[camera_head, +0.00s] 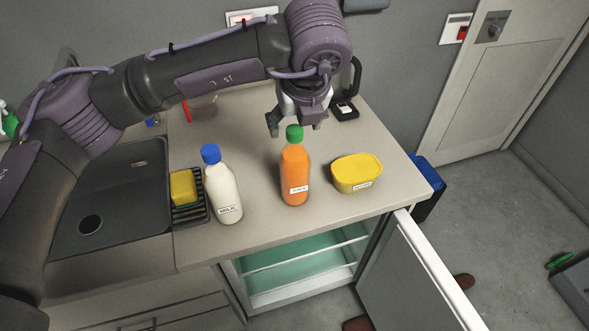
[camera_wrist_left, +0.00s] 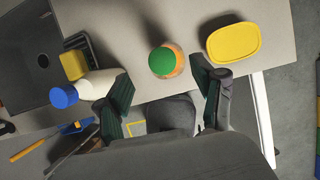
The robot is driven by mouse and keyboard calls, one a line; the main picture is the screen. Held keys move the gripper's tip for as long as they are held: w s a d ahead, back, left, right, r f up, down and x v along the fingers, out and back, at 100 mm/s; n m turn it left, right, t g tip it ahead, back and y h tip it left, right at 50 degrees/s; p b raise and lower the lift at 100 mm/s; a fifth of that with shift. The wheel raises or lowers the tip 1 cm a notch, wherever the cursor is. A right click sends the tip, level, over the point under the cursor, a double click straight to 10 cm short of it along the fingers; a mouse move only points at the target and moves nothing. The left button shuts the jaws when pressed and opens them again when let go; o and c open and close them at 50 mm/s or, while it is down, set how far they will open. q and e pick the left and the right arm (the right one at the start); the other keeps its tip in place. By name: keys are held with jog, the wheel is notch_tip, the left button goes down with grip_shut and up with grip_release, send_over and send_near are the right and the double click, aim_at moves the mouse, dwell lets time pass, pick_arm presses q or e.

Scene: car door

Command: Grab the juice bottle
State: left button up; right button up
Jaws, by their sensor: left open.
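The juice bottle (camera_head: 295,178) is orange with a green cap and stands upright on the counter, between the milk bottle and the yellow tub. My left gripper (camera_head: 296,124) is over the bottle's cap in the head view, with its fingers pointing down. In the left wrist view the juice bottle (camera_wrist_left: 166,61) is seen from above, cap toward the camera. There the left gripper's two fingers (camera_wrist_left: 162,92) are spread wide, with the bottle between and beyond their tips. The gripper is open and empty. My right gripper is not in view.
A milk bottle (camera_head: 223,187) with a blue cap stands left of the juice, and a yellow tub (camera_head: 357,173) sits right. A sink (camera_head: 120,200) and a rack with a yellow sponge (camera_head: 183,188) lie further left. Below, a fridge door (camera_head: 415,275) hangs open.

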aim_at(295, 131)
pick_arm(q)
jog(key=p+x, duration=0.2)
jog(key=x, duration=0.2)
jog(key=shift+w+d+f+p, duration=0.1)
jog(key=shift+w+f+p, duration=0.1)
jog(key=shift+p, duration=0.15)
jog(key=shift+w+f, duration=0.15)
jog(key=shift+f, duration=0.15)
jog(key=shift+c, duration=0.3)
jog(key=shift+c, duration=1.4)
grip_shut()
